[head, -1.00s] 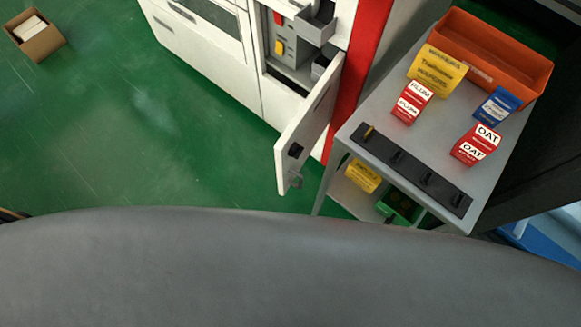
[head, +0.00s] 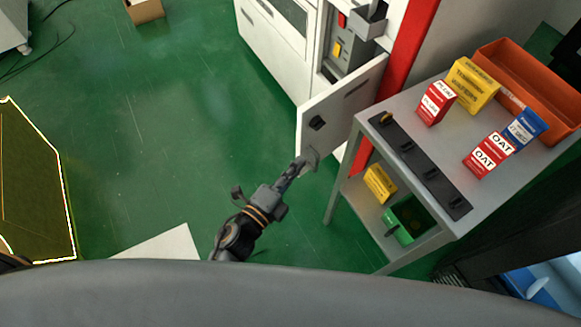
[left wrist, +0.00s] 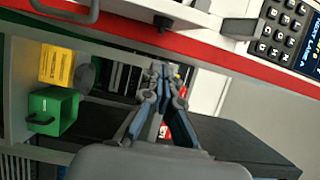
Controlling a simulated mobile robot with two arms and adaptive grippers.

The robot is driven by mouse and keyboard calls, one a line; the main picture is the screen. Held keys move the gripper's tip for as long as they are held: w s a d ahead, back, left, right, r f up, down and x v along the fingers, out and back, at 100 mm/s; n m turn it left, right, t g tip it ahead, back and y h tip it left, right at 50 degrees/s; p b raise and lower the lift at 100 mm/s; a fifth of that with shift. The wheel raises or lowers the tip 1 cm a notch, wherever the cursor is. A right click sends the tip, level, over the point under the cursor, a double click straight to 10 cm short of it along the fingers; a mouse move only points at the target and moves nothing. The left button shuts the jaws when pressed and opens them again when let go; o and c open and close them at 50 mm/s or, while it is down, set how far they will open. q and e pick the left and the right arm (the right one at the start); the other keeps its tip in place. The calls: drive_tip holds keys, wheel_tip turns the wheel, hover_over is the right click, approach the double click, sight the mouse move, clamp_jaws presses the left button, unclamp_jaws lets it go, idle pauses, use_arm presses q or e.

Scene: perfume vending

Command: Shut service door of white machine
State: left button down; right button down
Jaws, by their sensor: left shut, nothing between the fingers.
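The white machine (head: 272,40) stands at the top of the head view with its service door (head: 345,98) swung open. In the left wrist view the shut fingertips (left wrist: 160,70) point toward a red stripe and a keypad (left wrist: 285,28). My right gripper is not in view.
A grey cart (head: 405,235) stands close to the right of the door, with boxes, an orange bin (head: 530,85) and a black strip on top. Its lower shelf holds a yellow box (head: 380,184) and a green bin (head: 405,222).

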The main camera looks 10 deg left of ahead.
sight(311, 125)
use_arm(q)
drive_tip(key=w, duration=0.2)
drive_tip(key=w+d, duration=0.1)
drive_tip(key=w, duration=0.5)
drive_tip(key=shift+d, duration=0.35)
drive_tip(key=shift+w+a, duration=0.45)
drive_tip(key=shift+a, duration=0.05)
drive_tip(key=shift+a, duration=0.1)
